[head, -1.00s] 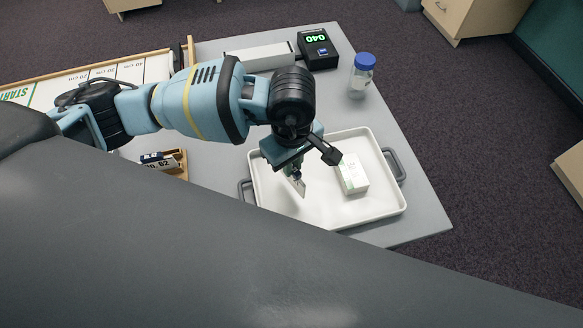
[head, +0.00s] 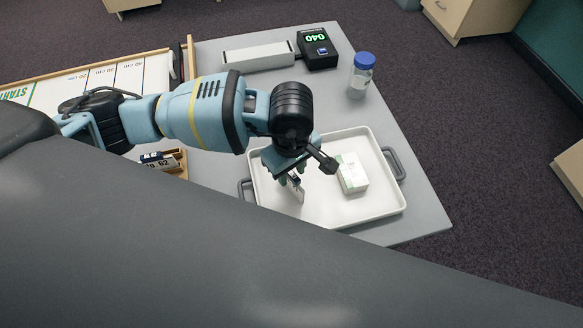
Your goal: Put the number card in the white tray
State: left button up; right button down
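The white tray (head: 372,206) with grey handles lies at the near right of the grey table. My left gripper (head: 294,181) points down over the left part of the tray. It is shut on a small white card (head: 298,193), which hangs from the fingers; its printed face cannot be read. I cannot tell whether the card touches the tray floor. A white and green box (head: 352,173) stands in the tray, to the right of the gripper and apart from it. My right gripper is not in view.
A wooden holder (head: 179,165) with numbered cards sits left of the tray, partly hidden. A blue-capped jar (head: 361,76) and a black display reading 040 (head: 318,49) stand behind. A marked track (head: 105,76) lies at the left. The tray's right front is clear.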

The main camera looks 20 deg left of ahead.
pick_arm(q)
jog(key=shift+r, duration=0.45)
notch_tip(320, 180, up, 12)
jog(key=shift+f, duration=0.25)
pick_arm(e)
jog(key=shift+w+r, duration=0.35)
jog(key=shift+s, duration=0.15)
